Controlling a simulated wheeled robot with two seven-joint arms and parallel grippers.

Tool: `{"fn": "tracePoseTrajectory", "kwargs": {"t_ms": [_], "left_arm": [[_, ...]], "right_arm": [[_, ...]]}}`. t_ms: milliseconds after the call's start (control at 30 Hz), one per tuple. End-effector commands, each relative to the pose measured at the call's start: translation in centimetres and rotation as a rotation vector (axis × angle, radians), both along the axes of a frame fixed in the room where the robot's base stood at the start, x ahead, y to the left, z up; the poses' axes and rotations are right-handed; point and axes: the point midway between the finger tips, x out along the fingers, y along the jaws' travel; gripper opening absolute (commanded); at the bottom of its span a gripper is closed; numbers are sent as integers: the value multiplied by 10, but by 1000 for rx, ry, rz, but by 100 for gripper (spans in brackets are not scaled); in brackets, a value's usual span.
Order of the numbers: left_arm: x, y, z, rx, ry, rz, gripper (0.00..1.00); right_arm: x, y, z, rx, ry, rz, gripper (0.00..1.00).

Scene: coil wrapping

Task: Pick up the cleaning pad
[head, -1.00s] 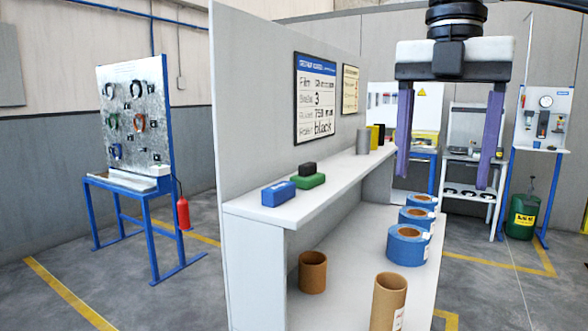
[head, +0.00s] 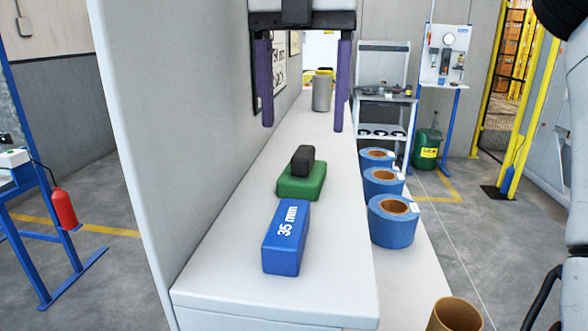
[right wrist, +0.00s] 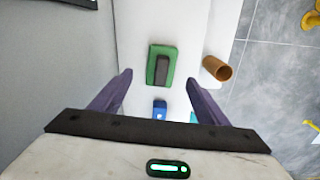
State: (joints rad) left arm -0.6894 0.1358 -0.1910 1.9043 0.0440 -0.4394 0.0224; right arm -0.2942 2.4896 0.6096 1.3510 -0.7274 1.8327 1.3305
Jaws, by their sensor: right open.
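The cleaning pad looks to be the green block (head: 299,188) with a smaller dark grip on top, lying on the white shelf behind the blue block. It also shows in the right wrist view (right wrist: 153,74), green around the dark grip, just beyond my fingertips. My right gripper (head: 302,125) is open and empty, its two purple fingers pointing down above the shelf. In the right wrist view my right gripper (right wrist: 158,80) has a finger on each side of the pad's line, apart from it. My left gripper is not in view.
A blue block marked 35 mm (head: 287,238) lies in front of the pad. A grey cylinder (head: 321,93) stands farther along the shelf. A grey panel (head: 190,150) walls the left side. Blue rolls (head: 391,222) and a brown tube (head: 455,316) are on the lower level at right.

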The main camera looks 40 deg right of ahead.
Motion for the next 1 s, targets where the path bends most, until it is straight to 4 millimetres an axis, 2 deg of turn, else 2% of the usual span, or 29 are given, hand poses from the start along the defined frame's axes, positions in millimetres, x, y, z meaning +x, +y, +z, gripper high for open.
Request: {"fn": "tracePoseTrajectory", "kwargs": {"t_ms": [33, 267, 533, 833, 1000], "left_arm": [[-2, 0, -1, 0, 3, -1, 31], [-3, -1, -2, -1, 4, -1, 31], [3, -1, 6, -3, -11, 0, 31], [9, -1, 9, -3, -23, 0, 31], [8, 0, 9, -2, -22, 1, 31]], "right_arm": [[0, 0, -7, 1, 2, 3, 69], [-2, 1, -26, 3, 2, 3, 69], [-6, 0, -62, 3, 2, 1, 69], [-6, 1, -67, 1, -2, 0, 69], [-6, 0, -67, 1, -2, 0, 40]]}}
